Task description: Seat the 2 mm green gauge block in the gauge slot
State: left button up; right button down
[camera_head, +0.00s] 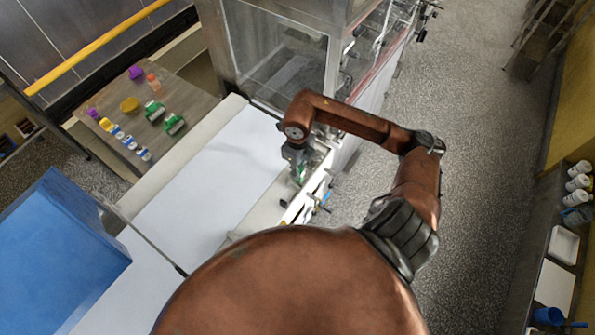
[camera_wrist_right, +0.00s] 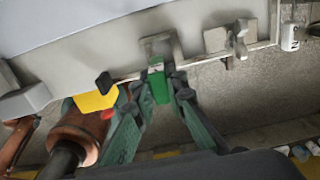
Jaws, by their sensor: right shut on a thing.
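My right gripper (camera_head: 298,170) is at the right side rail of the white conveyor, pointing down. In the right wrist view its two green-grey fingers (camera_wrist_right: 159,84) are shut on the green gauge block (camera_wrist_right: 158,86), one finger on each side. The block also shows as a small green patch in the head view (camera_head: 301,174). Its far end, with a pale mark, is right at a small grey metal bracket (camera_wrist_right: 157,46) on the machine's edge. I cannot tell whether this bracket is the gauge slot, or whether the block touches it. My left gripper is in neither view.
A second grey bracket with a knob (camera_wrist_right: 239,38) and a black knob (camera_wrist_right: 104,81) flank the block along the edge. A glass-sided housing (camera_head: 275,45) stands behind the gripper. A side table (camera_head: 185,95) holds several small coloured items. The white belt (camera_head: 210,180) is clear.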

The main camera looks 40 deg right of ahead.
jog(key=shift+w+d+f, duration=0.2)
jog(key=shift+w+f, duration=0.2)
jog(key=shift+f, duration=0.15)
notch_tip(320, 180, down, 3)
jog(key=shift+w+r+p, duration=0.1)
jog(key=shift+w+p, duration=0.05)
jog(key=shift+p, duration=0.6)
jog(key=shift+d+f, duration=0.1)
jog(key=shift+f, duration=0.2)
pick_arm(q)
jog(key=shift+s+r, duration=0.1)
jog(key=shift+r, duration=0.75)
pick_arm(e)
jog(key=shift+f, duration=0.1)
jog(key=shift+f, duration=0.15)
jog(key=c, duration=1.9)
grip_release()
jog(key=shift+c, duration=0.2)
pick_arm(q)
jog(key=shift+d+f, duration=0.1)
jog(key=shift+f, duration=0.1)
